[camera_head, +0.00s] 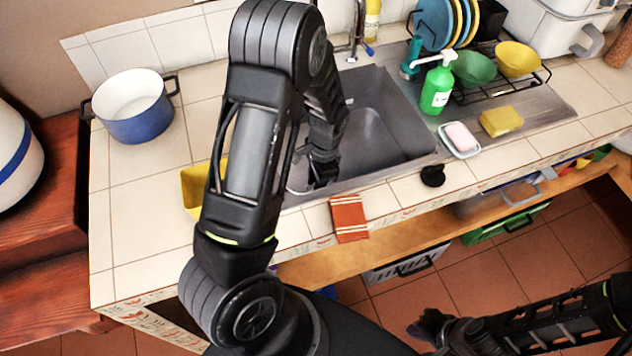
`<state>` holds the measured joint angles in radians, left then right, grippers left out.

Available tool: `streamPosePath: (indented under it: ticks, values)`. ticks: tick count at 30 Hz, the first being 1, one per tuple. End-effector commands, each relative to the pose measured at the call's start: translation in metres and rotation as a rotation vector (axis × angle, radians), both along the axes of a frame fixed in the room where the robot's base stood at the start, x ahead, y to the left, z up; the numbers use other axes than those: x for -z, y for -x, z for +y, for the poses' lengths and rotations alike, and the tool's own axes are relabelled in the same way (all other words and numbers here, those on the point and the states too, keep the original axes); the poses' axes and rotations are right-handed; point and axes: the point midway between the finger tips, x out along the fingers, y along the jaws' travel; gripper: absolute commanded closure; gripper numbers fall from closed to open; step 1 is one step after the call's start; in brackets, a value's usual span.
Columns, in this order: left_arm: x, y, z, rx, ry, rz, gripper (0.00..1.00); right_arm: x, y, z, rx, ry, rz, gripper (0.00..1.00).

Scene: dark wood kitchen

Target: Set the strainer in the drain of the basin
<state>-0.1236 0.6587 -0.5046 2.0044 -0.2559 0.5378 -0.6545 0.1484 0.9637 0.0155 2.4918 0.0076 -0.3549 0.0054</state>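A small round black piece (433,176), which looks like the strainer, sits on the tiled front edge of the counter, right of the basin's front corner. The steel basin (385,140) is sunk into the counter at the middle. Its drain is not visible; my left arm covers the basin's left part. My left gripper (322,175) points down over the basin's front left part, left of and apart from the black piece. Its fingers are too dark and small to read. My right gripper (430,328) is low at the bottom right, over the floor, far from the counter top; its fingers are unclear.
A green soap bottle (437,88), a soap dish (459,140) and a yellow sponge (501,121) stand right of the basin, before a dish rack (545,76). A red striped cloth (349,217) hangs over the front edge. A blue pot (136,112) stands left.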

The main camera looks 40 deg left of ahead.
Motion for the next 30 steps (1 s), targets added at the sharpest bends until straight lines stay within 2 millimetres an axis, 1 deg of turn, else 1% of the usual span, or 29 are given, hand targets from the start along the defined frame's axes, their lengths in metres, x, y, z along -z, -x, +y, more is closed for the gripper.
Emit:
streamPosePath:
  ticks: [5,10,12,15,19,30]
  values:
    - [-0.023,-0.004,-0.002,0.0,0.001,-0.008,0.7,0.005,0.0,0.0,-0.001,-0.001,-0.001,1.0]
    - [-0.05,-0.009,-0.004,0.0,0.001,-0.008,0.7,0.015,-0.002,0.001,-0.001,-0.003,-0.005,1.0]
    - [-0.062,-0.01,-0.005,0.001,0.001,-0.007,0.7,0.013,-0.002,0.001,-0.001,-0.003,-0.005,1.0]
    - [-0.072,-0.01,-0.006,0.0,0.001,-0.004,0.7,0.013,-0.002,0.001,-0.001,-0.004,-0.006,1.0]
    - [-0.076,-0.01,-0.006,-0.001,0.0,-0.002,0.7,0.013,-0.002,0.001,-0.001,-0.004,-0.006,1.0]
    - [-0.076,-0.01,-0.006,-0.001,0.0,-0.002,0.7,0.013,-0.002,0.001,-0.001,-0.003,-0.005,1.0]
